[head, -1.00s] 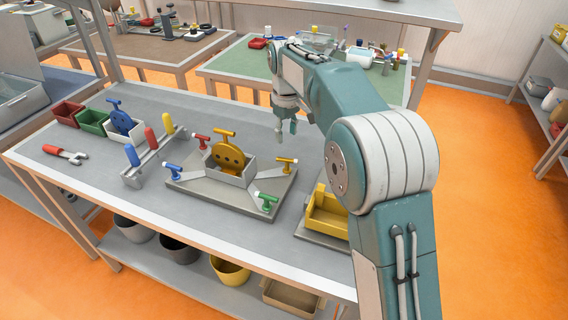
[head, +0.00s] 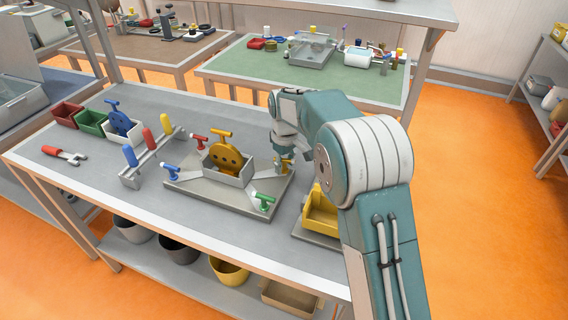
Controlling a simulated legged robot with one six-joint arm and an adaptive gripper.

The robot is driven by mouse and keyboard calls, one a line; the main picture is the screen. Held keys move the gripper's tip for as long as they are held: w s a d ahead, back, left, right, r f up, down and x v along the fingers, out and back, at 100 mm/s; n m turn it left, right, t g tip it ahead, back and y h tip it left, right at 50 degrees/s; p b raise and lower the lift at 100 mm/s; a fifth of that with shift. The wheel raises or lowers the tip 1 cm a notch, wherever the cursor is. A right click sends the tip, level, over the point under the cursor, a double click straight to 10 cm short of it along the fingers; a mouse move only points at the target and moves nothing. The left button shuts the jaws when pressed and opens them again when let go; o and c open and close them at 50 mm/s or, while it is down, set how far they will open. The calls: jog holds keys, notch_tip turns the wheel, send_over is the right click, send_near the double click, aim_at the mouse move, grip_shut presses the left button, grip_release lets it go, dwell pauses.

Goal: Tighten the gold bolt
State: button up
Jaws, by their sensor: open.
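The gold bolt (head: 285,167) sits at the back right corner of a grey fixture plate (head: 229,206) on the near bench. My gripper (head: 284,160) points down right at the gold bolt, its open fingers around or just beside the bolt's head. It partly hides the bolt, and I cannot tell if they touch. A red bolt (head: 218,132), a blue bolt (head: 173,172) and a green bolt (head: 263,202) sit at the other corners.
A yellow bin (head: 319,215) stands right of the plate, beneath my arm. A rack with blue, red and yellow handles (head: 147,158) stands left. Red (head: 68,115) and green (head: 91,122) bins and a red-handled tool (head: 64,154) lie farther left. Bench space behind the plate is clear.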

grip_shut()
jog(key=shift+a, duration=0.1)
jog(key=shift+m, duration=0.9)
grip_release()
